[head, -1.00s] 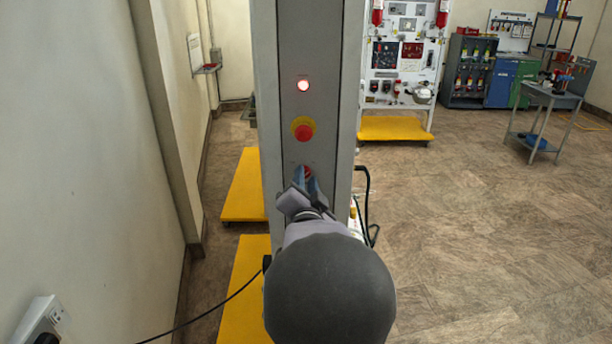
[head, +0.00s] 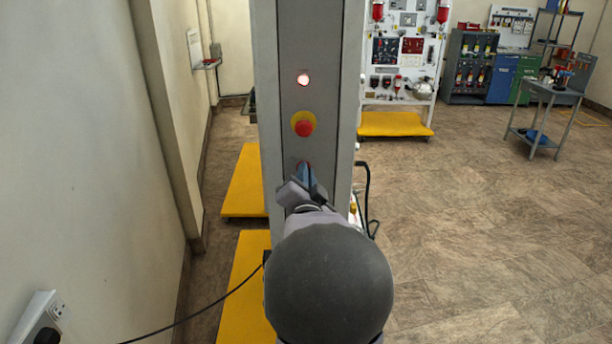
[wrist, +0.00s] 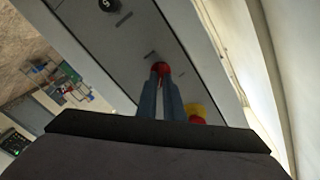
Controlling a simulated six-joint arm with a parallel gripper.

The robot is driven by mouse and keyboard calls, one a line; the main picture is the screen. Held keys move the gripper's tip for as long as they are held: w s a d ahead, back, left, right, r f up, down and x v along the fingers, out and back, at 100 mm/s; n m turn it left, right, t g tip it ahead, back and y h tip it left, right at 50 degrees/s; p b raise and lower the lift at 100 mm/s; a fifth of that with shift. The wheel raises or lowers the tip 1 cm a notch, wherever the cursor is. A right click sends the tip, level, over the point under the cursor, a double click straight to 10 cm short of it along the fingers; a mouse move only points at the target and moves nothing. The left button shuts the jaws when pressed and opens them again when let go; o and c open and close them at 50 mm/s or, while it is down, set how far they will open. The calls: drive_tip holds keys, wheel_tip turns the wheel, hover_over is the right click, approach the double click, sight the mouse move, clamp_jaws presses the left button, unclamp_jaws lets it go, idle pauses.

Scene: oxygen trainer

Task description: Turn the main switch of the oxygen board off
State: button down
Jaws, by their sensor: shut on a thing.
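The oxygen board's narrow grey end panel (head: 308,45) stands upright in front of me. A lit lamp (head: 303,79) is near its top, with a red emergency button on a yellow base (head: 303,124) below it. The red main switch (wrist: 160,69) sits lower on the panel and is mostly hidden by my gripper in the head view. My gripper (head: 304,174) reaches it from below, and its blue fingers (wrist: 160,84) are shut on the switch. The switch's exact angle is hard to tell.
A black round fitting (wrist: 110,5) is on the panel in the wrist view. A wall (head: 95,120) is close on the left, and yellow bases (head: 245,185) stick out beside the panel. Another board (head: 403,70) and a trolley (head: 545,105) stand at the back right. The floor on the right is clear.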

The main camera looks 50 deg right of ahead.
drive_tip(key=shift+w+a+n+b, duration=0.15)
drive_tip(key=shift+n+b, duration=1.75)
drive_tip(key=shift+n, duration=1.05)
drive_tip(key=shift+w+a+n+b, duration=0.1)
drive_tip(key=shift+n+b, duration=1.75)
drive_tip(key=shift+n, duration=1.05)
drive_tip(key=shift+w+a+n+b, duration=0.15)
drive_tip(key=shift+n+b, duration=1.75)
drive_tip(key=shift+n, duration=1.05)
drive_tip(key=c, duration=1.9)
unclamp_jaws()
drive_tip(key=shift+s, duration=0.1)
